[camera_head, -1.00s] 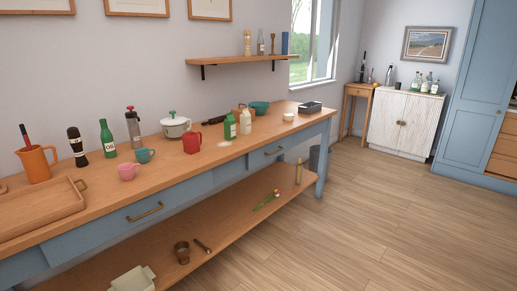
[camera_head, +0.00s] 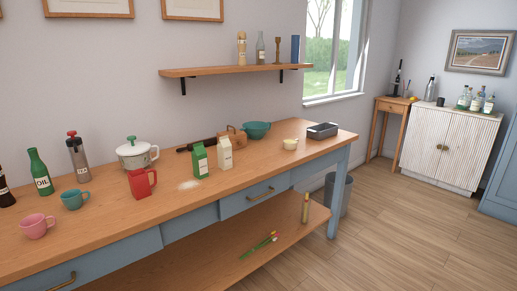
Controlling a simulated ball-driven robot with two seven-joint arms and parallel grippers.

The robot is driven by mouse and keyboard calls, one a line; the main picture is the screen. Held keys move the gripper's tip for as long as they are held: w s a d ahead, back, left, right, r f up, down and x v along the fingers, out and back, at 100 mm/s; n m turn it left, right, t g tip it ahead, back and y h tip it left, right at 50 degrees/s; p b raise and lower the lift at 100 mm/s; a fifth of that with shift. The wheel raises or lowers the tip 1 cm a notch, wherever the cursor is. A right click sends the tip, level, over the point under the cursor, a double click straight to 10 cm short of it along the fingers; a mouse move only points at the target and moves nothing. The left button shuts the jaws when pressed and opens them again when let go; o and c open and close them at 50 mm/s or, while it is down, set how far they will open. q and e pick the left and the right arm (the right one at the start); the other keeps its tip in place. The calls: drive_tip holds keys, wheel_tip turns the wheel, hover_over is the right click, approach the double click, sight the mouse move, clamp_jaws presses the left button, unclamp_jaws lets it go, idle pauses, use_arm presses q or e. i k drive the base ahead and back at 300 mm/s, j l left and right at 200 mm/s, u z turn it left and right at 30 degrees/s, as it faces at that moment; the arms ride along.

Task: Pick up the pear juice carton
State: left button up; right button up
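Two gable-top cartons stand upright side by side on the long wooden counter (camera_head: 110,232). One is a green carton (camera_head: 199,162) with a pale label. The other is a cream carton (camera_head: 225,154) just right of it. Their labels are too small to read, so I cannot tell which one is pear juice. Neither of my grippers is in view.
A teal bowl (camera_head: 256,130), a small cream bowl (camera_head: 290,144) and a dark tray (camera_head: 322,130) lie to the right. The wall shelf (camera_head: 225,70) is above. The floor in front is clear.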

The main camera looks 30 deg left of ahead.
sight(224, 146)
drive_tip(key=i+u, duration=0.2)
drive_tip(key=i, duration=0.25)
drive_tip(key=i+l+u, duration=0.2)
drive_tip(key=i, duration=0.3)
drive_tip(key=i+l+u, duration=0.2)
drive_tip(key=i, duration=0.25)
